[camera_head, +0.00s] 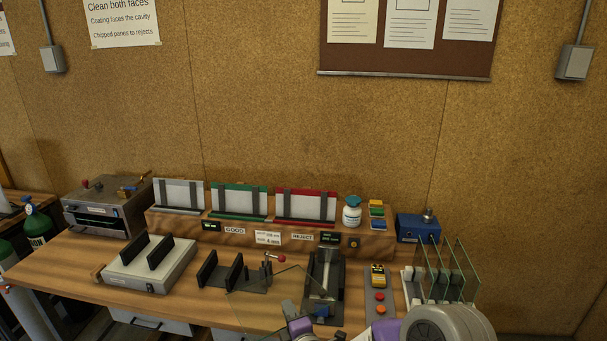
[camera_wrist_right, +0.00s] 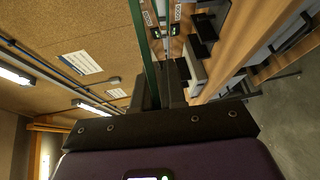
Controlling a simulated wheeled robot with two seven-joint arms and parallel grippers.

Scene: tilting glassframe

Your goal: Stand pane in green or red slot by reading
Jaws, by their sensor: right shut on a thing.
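My right gripper (camera_head: 300,320) is shut on a clear glass pane (camera_head: 262,300) at the bottom middle of the head view. In the right wrist view the pane (camera_wrist_right: 140,45) shows edge-on as a thin green-edged strip between the fingers (camera_wrist_right: 160,90). In the head view the pane is in front of the bench, overlapping the black fixtures. The green slot (camera_head: 240,217) and the red slot (camera_head: 305,222) stand on the wooden ledge, each with dark uprights and a pale back. The small display (camera_head: 330,238) is too small to read. My left gripper is not in view.
A grey-white slot (camera_head: 180,209) stands left of the green one. Several panes stand in a rack (camera_head: 412,283) at the right. A pale block with black uprights (camera_head: 150,268), a black slotted stand (camera_head: 222,275) and a black fixture (camera_head: 325,280) crowd the bench. A white bottle (camera_head: 352,214) stands right of the red slot.

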